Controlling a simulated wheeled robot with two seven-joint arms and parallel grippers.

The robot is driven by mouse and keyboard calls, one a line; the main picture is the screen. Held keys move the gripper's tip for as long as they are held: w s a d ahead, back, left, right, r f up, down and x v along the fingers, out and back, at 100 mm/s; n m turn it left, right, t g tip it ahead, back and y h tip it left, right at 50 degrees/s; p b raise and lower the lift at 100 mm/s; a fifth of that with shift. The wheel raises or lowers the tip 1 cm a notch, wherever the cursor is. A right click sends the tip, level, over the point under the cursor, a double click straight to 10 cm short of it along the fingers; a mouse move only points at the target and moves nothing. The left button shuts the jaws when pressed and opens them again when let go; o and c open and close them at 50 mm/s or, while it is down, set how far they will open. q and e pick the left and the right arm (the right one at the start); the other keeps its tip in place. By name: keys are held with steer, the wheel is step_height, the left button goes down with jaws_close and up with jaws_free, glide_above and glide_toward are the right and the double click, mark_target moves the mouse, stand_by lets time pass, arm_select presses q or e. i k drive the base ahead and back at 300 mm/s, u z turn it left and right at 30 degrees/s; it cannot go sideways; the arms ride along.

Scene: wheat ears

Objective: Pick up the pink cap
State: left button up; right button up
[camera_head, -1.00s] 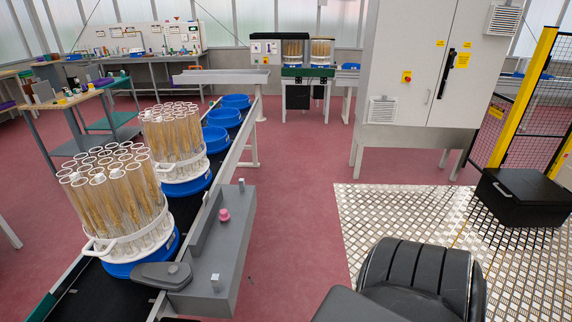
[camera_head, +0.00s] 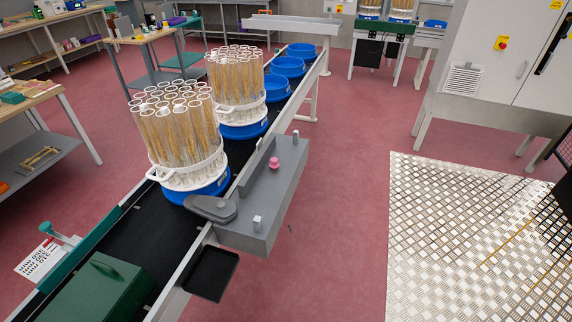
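The small pink cap (camera_head: 274,162) sits on top of the grey box-like ledge (camera_head: 262,205) fixed to the right side of the conveyor. It stands between two short light pegs, one farther back and one nearer. Neither of my grippers shows in the head view, so where they are relative to the cap cannot be seen.
The black conveyor (camera_head: 125,232) carries white racks of wheat tubes (camera_head: 178,130) in blue trays. A green box (camera_head: 103,288) and a small black tray (camera_head: 210,273) are at the near end. Red floor (camera_head: 335,210) lies open right of the ledge, beside metal plating (camera_head: 470,240).

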mark_target(274, 163)
steer(key=u, duration=0.05)
steer(key=k, duration=0.5)
steer(key=z, duration=0.85)
steer(key=i, duration=4.55)
steer(key=u, duration=3.8)
